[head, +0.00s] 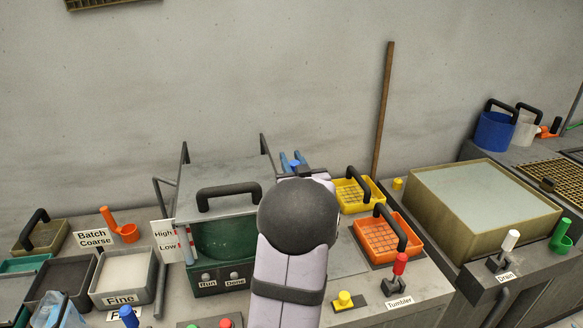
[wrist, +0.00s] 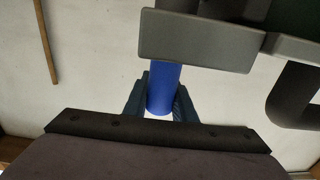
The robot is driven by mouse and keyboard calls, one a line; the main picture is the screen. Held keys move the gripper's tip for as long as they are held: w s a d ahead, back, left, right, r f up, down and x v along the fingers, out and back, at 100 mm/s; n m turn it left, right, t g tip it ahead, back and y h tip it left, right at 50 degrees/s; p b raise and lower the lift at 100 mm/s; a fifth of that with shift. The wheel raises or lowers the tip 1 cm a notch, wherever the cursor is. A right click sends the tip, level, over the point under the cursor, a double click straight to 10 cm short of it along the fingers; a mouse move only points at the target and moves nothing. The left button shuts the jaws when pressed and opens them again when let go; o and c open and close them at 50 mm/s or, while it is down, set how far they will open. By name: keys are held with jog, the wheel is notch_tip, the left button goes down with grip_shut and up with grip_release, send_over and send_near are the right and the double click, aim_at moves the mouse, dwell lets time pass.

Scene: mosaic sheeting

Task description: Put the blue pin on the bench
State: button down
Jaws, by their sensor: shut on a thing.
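The blue pin (wrist: 163,92) is a smooth blue cylinder between the two dark blue fingers of my gripper (wrist: 161,100) in the wrist view. In the head view my gripper (head: 293,160) is raised behind my arm, close to the right rear of the green tumbler box. A bit of the blue pin (head: 295,165) shows between its fingers; the rest is hidden by my arm. My gripper is shut on the pin. The bench (head: 432,285) is the grey worktop under the machines, with a bare patch at the front right.
The green tumbler (head: 222,240) with a black-handled lid (head: 228,193) stands left of my arm. Yellow (head: 350,196) and orange (head: 385,240) baskets stand to the right. A grey bar (wrist: 195,38) and a black handle (wrist: 300,95) are close in the wrist view.

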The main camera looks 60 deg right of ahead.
jog(key=shift+f, duration=1.25)
jog(key=c, duration=1.5)
grip_release()
jog(key=shift+o, duration=0.2)
jog(key=b+v, duration=0.1)
jog(key=v, duration=0.2)
jog(key=f+b+v, duration=0.1)
jog(key=v, duration=0.2)
jog(key=shift+s+a+f+b, duration=0.1)
jog(key=shift+s+b, duration=0.2)
jog(key=shift+o, duration=0.4)
jog(key=shift+s+a, duration=0.3)
